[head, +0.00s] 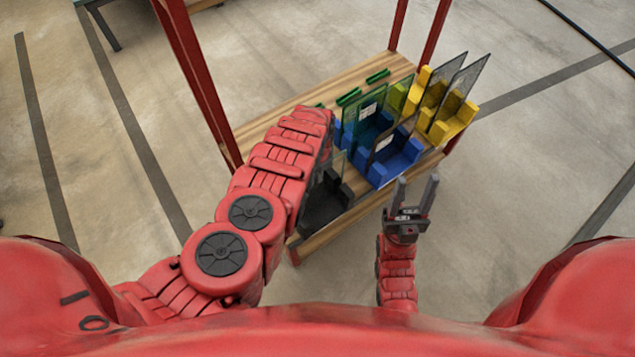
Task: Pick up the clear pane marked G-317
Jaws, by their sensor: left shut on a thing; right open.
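Several upright panes stand in coloured holders on a wooden table. A greenish pane (352,128) and a clear pane with a dark edge (398,133) stand in the blue holders; both bear white labels too small to read. My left gripper (326,168) is largely hidden by its own red forearm, above the black holder (326,205). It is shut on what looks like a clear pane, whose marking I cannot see. My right gripper (414,193) is open and empty, off the table's near right edge, below the blue holder (396,160).
The yellow holder (455,122) at the right holds two dark-tinted panes (462,84). Small green blocks (378,76) lie along the back of the wooden table (312,98). Red posts (198,85) rise at its corners. The floor to the right is clear.

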